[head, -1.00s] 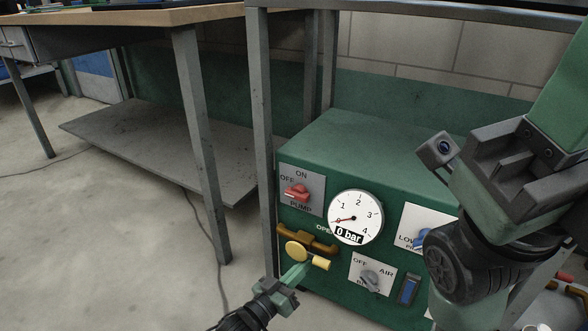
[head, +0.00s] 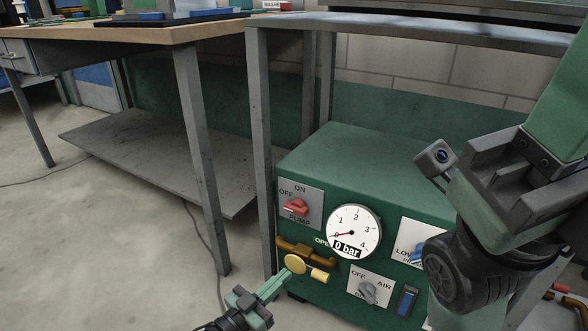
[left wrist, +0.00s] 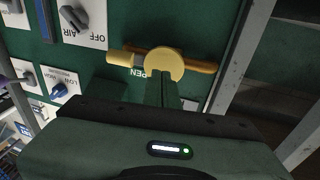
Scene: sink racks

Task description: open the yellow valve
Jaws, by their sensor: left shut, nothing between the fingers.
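The yellow valve (head: 296,263) has a round hub and a short handle (head: 320,274) pointing right and slightly down in the head view. It sits before a brown pipe on the green cabinet's front, by a partly hidden OPEN label. In the left wrist view the hub (left wrist: 163,64) is ahead of my fingers and the handle (left wrist: 119,58) points left, roughly along the pipe. My left gripper (head: 284,279) is shut and empty, its fingertips at the hub's lower left; it also shows in the left wrist view (left wrist: 162,90). I cannot tell whether they touch. My right gripper's fingers are out of view.
The green cabinet (head: 350,150) carries a gauge (head: 353,231) reading 0 bar, a red pump switch (head: 296,206) and a grey air knob (head: 367,292). A table leg (head: 262,150) stands left of it. My right arm covers the cabinet's right side.

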